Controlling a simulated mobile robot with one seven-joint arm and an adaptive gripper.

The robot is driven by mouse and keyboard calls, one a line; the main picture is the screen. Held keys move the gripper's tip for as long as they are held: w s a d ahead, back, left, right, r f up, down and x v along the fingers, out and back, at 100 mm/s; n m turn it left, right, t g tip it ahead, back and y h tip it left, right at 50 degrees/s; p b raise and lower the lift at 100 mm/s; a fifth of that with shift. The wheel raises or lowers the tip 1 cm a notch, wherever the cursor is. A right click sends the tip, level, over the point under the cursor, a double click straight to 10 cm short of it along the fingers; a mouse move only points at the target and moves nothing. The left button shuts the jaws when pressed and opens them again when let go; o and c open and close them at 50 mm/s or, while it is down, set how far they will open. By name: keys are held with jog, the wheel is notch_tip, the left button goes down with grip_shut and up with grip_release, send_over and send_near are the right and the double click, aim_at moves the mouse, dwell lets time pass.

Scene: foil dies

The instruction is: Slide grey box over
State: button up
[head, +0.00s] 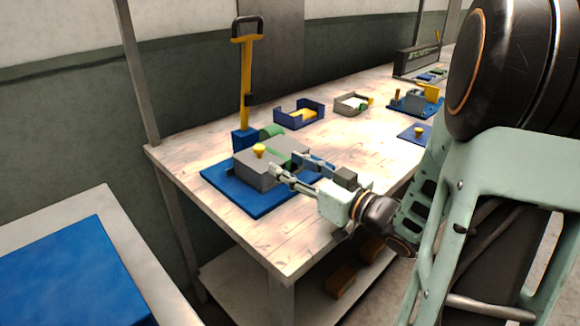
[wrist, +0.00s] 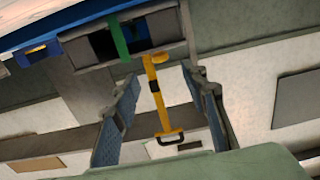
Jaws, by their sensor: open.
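The grey box (head: 249,170) sits on a blue base plate (head: 238,198) on the near part of the workbench. A yellow knob (head: 259,149) stands on the box, and a green strip shows beside it. My gripper (head: 289,166) is open at the right side of the box, its fingers pointing toward it. In the wrist view, the two blue-padded fingers of my gripper (wrist: 163,118) are spread apart with nothing held between them. The grey box (wrist: 82,50) shows beyond them at the top, with a green strip across it. I cannot tell whether a fingertip touches it.
A yellow lever (head: 246,85) with a black handle stands upright behind the box. A blue tray (head: 298,115), a grey tray (head: 352,103) and other fixtures stand farther along the bench. A separate table with a blue mat (head: 70,275) is at the lower left.

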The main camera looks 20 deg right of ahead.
aim_at(263, 151)
jog(key=b+x, duration=0.1)
jog(key=x, duration=0.9)
jog(key=shift+w+a, duration=0.2)
jog(key=shift+w, duration=0.15)
jog(key=shift+c, duration=0.3)
grip_shut()
